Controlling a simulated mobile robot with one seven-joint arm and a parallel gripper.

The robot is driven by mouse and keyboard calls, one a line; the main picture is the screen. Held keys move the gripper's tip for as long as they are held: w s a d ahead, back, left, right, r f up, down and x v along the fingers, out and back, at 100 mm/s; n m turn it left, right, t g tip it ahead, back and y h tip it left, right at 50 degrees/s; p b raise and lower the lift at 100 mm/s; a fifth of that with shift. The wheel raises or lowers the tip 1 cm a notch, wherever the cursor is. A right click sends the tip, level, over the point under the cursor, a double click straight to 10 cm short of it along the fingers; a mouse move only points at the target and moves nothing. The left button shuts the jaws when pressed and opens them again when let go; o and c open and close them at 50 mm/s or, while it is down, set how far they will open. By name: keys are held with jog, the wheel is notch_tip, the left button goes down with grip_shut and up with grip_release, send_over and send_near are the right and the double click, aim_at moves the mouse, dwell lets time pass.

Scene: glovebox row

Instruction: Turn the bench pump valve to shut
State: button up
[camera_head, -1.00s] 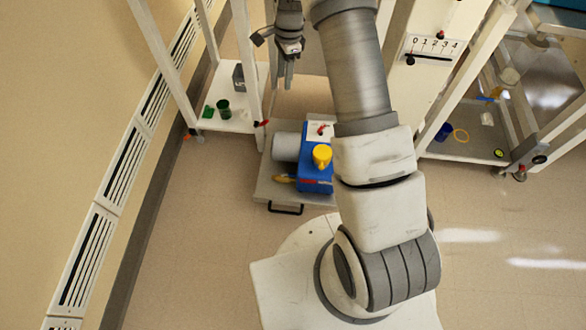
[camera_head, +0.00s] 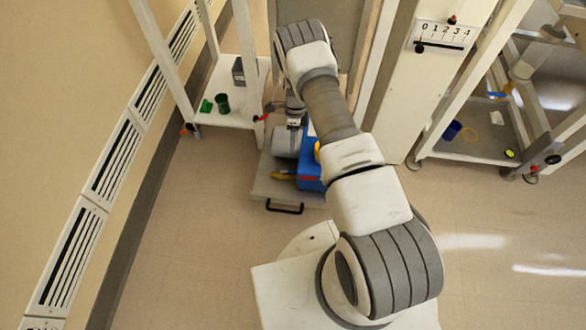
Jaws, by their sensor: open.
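The bench pump, a blue body (camera_head: 310,176) with a grey cylinder (camera_head: 286,144) on its left, stands on a low grey platform with a black front handle. My arm covers most of the pump's upper right, with only a sliver of its yellow cap (camera_head: 317,150) showing. My gripper (camera_head: 293,123) points down above the back of the pump, close to the grey cylinder. Its fingers are small and partly hidden; it is open, with nothing seen in it.
A white-framed shelf (camera_head: 222,121) at left holds a green cup (camera_head: 223,104) and a dark box (camera_head: 238,72). A white panel with a 0–4 scale (camera_head: 444,34) stands at right, beside a shelf with a blue cup (camera_head: 452,130). The floor (camera_head: 205,240) in front is clear.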

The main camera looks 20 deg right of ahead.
aim_at(293, 172)
jog(key=f+b, duration=0.1)
jog(key=f, duration=0.3)
jog(key=s+f+b, duration=0.1)
jog(key=f, duration=0.4)
jog(key=s+a+f+b, duration=0.1)
jog(key=f+b, duration=0.1)
jog(key=f, duration=0.3)
jog(key=shift+s, duration=0.25)
grip_shut()
dwell(0.7)
